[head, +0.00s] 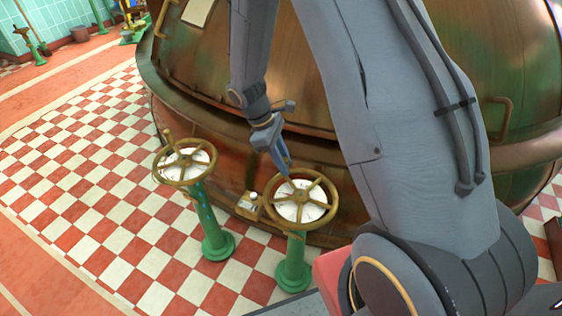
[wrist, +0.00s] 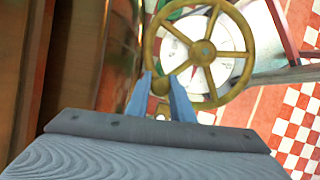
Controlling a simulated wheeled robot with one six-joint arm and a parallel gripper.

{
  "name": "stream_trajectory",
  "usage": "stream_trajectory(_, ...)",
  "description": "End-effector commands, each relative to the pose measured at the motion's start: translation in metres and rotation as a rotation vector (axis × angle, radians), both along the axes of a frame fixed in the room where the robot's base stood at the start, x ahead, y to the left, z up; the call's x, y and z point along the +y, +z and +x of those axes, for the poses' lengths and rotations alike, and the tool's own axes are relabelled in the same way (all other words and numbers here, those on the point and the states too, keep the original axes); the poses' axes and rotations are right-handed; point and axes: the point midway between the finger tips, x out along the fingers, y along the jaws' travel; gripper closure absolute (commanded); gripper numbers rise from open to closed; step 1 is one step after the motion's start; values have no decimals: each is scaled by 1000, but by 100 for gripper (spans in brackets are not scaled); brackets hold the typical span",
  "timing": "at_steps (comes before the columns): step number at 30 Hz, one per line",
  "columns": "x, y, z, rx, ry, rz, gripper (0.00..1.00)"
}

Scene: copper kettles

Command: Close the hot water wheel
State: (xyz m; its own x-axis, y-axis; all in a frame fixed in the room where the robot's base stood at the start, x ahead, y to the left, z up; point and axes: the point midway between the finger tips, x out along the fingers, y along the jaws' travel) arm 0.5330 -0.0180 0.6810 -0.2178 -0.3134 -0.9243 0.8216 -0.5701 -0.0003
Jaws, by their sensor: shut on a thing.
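Two brass spoked handwheels stand on green posts, each above a white dial. My gripper (head: 284,165) is at the far rim of the right wheel (head: 299,225). In the wrist view this wheel (wrist: 205,50) fills the upper middle, with a red mark on its dial. The blue fingers of my gripper (wrist: 162,90) are shut on a rounded brass knob (wrist: 159,84) at the wheel's rim. The left wheel (head: 184,182) stands apart, its own knob (head: 167,134) sticking up at the far left of its rim. I cannot read which wheel is for hot water.
A large copper kettle (head: 200,100) rises close behind the wheels. The red and white checkered floor (head: 90,180) is open to the left. Garden-like tools (head: 30,45) stand far off at upper left.

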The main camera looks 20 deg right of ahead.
Motion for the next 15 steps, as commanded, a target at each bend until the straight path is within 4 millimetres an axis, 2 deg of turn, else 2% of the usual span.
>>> stream_trajectory(6,-2,0,1,0,-1,-2,100)
stream_trajectory(7,-2,0,1,0,-1,-2,74)
stream_trajectory(9,-2,0,1,0,-1,-2,62)
stream_trajectory(15,0,0,0,0,3,-2,61)
